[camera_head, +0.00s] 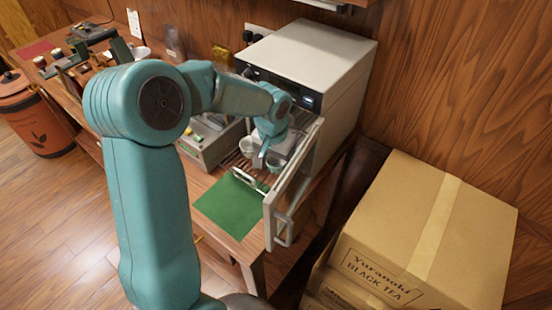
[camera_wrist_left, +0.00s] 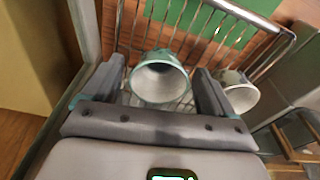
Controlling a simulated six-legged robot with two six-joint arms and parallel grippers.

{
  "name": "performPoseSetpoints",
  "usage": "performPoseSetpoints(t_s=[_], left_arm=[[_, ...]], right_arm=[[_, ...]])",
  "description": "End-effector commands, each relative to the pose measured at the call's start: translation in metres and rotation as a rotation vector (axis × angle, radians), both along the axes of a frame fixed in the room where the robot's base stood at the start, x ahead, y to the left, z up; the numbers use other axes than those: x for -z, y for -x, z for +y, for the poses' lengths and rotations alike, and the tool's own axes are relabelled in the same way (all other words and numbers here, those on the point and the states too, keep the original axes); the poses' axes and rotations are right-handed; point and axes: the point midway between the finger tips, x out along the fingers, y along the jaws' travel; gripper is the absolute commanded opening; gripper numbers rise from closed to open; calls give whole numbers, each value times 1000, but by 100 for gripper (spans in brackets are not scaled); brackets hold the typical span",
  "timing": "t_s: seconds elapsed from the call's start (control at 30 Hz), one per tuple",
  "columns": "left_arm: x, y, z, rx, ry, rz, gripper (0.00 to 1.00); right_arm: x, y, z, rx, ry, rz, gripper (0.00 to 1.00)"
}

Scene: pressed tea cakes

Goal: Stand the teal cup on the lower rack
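The teal cup (camera_wrist_left: 160,62) shows in the left wrist view, its pale inside facing the camera. It is between the fingers of my left gripper (camera_wrist_left: 158,72), with a small gap on each side. The gripper is open. The cup is over a wire rack (camera_wrist_left: 205,22); I cannot tell whether it touches the wires. In the head view my left gripper (camera_head: 270,150) reaches down at the open front of the white cabinet (camera_head: 312,60) and largely hides the teal cup. My right gripper is not in view.
A pale second cup (camera_wrist_left: 238,92) is close beside the right finger in the wrist view. The cabinet's open door (camera_head: 290,190) stands to the right of the gripper. A green mat (camera_head: 230,208) lies on the bench in front. Cardboard boxes (camera_head: 420,230) stand at right.

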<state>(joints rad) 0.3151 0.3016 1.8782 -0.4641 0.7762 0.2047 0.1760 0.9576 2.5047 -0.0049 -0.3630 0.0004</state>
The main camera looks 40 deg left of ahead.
Motion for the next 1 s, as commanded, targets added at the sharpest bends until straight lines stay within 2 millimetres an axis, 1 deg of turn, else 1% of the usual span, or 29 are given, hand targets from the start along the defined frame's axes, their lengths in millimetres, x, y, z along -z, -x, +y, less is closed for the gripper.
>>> performPoseSetpoints(t_s=[0.07, 0.17, 0.23, 0.37, 0.5, 0.6, 0.7, 0.83, 1.0], left_arm=[[0, 0, 0, 0, 0, 0, 86], [-6, 0, 0, 0, 0, 0, 86], [-12, 0, 0, -1, -1, -4, 86], [-40, 3, -1, 0, -2, -7, 86], [-74, 7, -2, 0, -2, -7, 86], [-94, 10, -3, 0, 0, -5, 86], [-109, 12, -3, 0, -1, -4, 86], [-120, 14, -3, 0, 0, -2, 86], [-122, 15, -4, 0, 0, 0, 86]], right_arm=[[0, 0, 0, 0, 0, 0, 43], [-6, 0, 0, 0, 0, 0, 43], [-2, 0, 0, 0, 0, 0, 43], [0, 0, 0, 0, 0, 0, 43], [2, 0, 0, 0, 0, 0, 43], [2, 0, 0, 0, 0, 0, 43], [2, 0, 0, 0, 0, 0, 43], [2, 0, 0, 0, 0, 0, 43], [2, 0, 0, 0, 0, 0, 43]])
